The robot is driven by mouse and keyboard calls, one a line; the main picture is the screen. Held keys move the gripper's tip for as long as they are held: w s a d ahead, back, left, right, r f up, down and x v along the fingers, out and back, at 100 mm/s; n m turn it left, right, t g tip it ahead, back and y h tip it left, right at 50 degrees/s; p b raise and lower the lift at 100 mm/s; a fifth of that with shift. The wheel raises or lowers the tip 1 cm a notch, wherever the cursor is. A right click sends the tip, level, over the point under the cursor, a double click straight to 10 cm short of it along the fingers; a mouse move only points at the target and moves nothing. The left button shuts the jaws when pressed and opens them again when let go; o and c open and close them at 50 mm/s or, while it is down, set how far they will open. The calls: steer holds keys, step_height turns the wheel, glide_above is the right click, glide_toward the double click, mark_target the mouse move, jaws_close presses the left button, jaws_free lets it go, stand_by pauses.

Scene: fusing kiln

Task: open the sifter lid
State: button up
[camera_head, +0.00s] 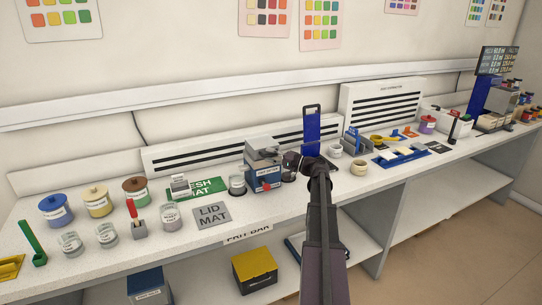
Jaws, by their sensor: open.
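A grey box-shaped unit with a blue lower front (263,164) and a red spot low on it stands on the counter, left of my arm. Its front label is too small to read, so I cannot tell whether it is the sifter. A smaller grey labelled piece (180,187) stands at the green mat. My gripper (291,163) is dark, open and close to the right side of the grey unit. Whether it touches the unit cannot be told. My arm rises from the bottom and hides the counter behind it.
A grey mat marked LID MAT (212,215) lies bare left of the unit. A clear jar (237,184) stands beside the unit. A tall blue panel (312,132) stands behind my arm. Lidded jars (97,201) and other jars fill the left. A blue-and-white tray (401,156) lies right.

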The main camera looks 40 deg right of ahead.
jaws_close()
steer(key=shift+a+r, duration=0.1)
steer(key=shift+r, duration=0.05)
